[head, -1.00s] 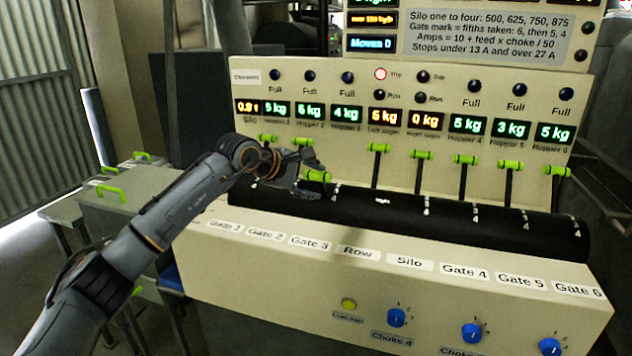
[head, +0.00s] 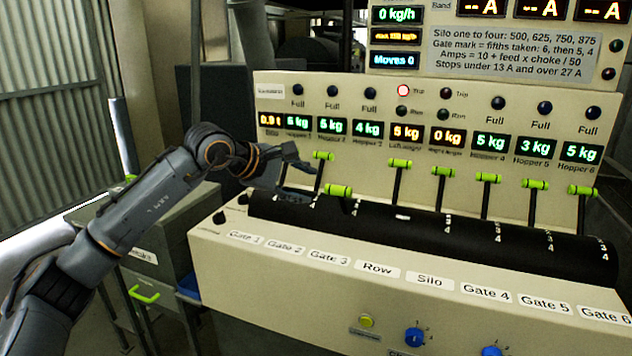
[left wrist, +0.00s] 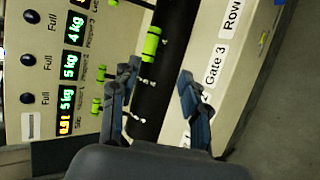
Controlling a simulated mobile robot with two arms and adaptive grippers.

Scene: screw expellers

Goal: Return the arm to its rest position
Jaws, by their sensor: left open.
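My left gripper (head: 297,180) is open and empty in front of the left end of the console (head: 250,252). In the left wrist view its two fingers (left wrist: 158,80) stand apart, with the black drum (left wrist: 150,100) and cream panel behind them. The lowered green-handled lever (head: 338,190) is just right of the gripper in the head view, apart from the fingers; its handle also shows in the left wrist view (left wrist: 151,41). Another green-handled lever (head: 323,156) stands up behind the fingers. The leftmost lever is hidden in the head view. My right gripper is not in view.
More green-handled levers (head: 400,163) line the drum to the right. Blue knobs (head: 414,337) and a yellow button (head: 367,321) are on the lower front. A grey cabinet (head: 155,230) with a green handle stands left of the console, below my arm.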

